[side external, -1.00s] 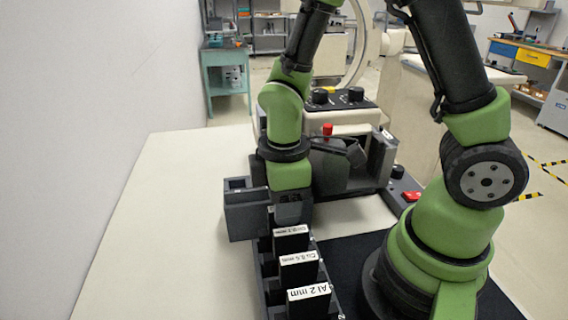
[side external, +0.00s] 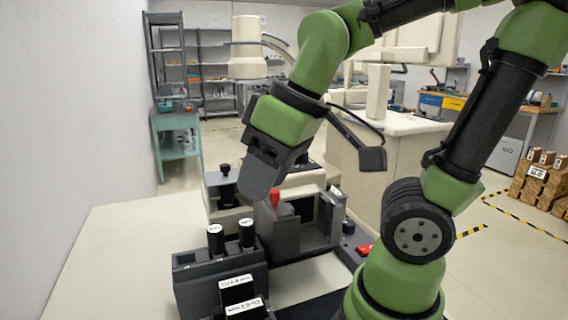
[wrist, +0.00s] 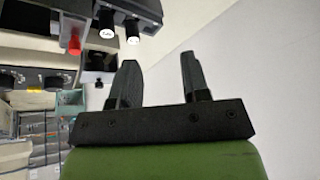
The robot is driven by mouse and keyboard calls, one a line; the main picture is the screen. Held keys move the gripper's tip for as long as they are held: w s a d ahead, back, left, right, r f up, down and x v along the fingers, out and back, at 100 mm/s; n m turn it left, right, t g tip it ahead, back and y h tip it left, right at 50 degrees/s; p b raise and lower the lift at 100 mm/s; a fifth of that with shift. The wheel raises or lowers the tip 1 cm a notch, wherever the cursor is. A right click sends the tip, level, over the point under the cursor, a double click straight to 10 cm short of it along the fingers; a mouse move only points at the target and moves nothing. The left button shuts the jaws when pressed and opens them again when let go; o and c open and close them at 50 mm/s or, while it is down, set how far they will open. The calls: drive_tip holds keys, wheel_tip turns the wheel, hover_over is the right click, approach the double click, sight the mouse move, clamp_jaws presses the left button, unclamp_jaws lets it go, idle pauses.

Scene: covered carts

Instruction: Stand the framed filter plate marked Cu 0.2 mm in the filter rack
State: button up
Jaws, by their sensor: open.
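My gripper (side external: 258,188) hangs tilted down beside the red knob of the beige unit. In the wrist view my gripper (wrist: 161,78) has its two dark fingers spread apart with nothing between them. Black framed plates with white labels stand in a dark rack at the bottom of the side view. One label, on the rear plate (side external: 237,282), is blurred; the plate in front of it (side external: 244,307) seems to read Cu 0.5 mm. I cannot tell which plate is marked Cu 0.2 mm. The rack's lower part is cut off by the picture edge.
A dark block (side external: 192,284) with two black white-topped cylinders (side external: 215,240) stands behind the plates. The beige unit with a red knob (side external: 275,197) and dark fittings is behind it. The pale table (side external: 120,260) is clear at the left.

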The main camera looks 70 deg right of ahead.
drive_tip(key=s+r+m+t, duration=0.1)
drive_tip(key=m, duration=0.1)
drive_tip(key=s+r+m+t, duration=0.1)
drive_tip(key=s+m, duration=0.1)
drive_tip(key=shift+s+d+r+m+t, duration=0.1)
drive_tip(key=shift+d+r+m+t, duration=0.05)
drive_tip(key=shift+m+t, duration=0.15)
idle(0.9)
